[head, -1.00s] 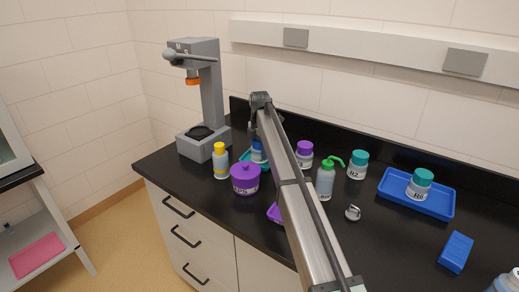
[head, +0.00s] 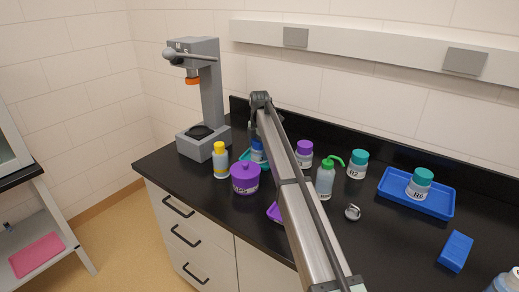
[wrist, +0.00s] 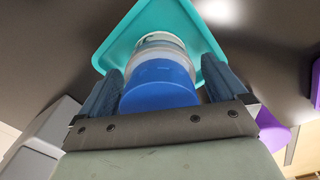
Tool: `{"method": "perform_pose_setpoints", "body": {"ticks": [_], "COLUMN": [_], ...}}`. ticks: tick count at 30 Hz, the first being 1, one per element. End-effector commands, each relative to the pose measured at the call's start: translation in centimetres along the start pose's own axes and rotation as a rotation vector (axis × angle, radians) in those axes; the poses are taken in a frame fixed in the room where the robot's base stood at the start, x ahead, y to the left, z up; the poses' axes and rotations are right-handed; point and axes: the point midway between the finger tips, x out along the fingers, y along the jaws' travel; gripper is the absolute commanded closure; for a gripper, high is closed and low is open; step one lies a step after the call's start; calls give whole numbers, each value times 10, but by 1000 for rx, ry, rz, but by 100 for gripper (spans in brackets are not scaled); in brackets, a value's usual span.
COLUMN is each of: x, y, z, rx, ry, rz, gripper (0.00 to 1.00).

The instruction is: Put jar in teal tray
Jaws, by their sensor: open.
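The jar has a blue lid (wrist: 158,85) and a pale body, and it stands in the teal tray (wrist: 160,18) in the wrist view. In the head view the jar (head: 257,151) is partly hidden by my arm, with a bit of the teal tray (head: 244,155) showing beside it. My gripper (wrist: 163,76) is open, with one finger on each side of the jar. A gap shows between the fingers and the lid.
A yellow-capped bottle (head: 220,160) and a purple jar (head: 245,178) stand close by at the left. A purple-lidded jar (head: 304,154), a green-topped wash bottle (head: 326,178) and a teal-lidded jar (head: 357,165) stand at the right. A grey microscope-like stand (head: 207,95) rises behind left.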

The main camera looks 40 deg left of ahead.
Motion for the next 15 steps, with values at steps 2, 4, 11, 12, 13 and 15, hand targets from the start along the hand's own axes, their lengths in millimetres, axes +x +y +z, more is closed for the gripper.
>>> {"method": "perform_pose_setpoints", "body": {"ticks": [2, 4, 11, 12, 13, 15], "x": [-7, -16, -60, -68, -73, -84], "y": [1, 1, 1, 1, 1, 1], "z": [0, 0, 0, 0, 0, 0], "rx": [0, 0, 0, 0, 0, 0], "ry": [0, -1, -1, -1, -1, -1], "rz": [1, 2, 3, 2, 2, 2], "gripper": [1, 1, 1, 1, 1, 1]}}
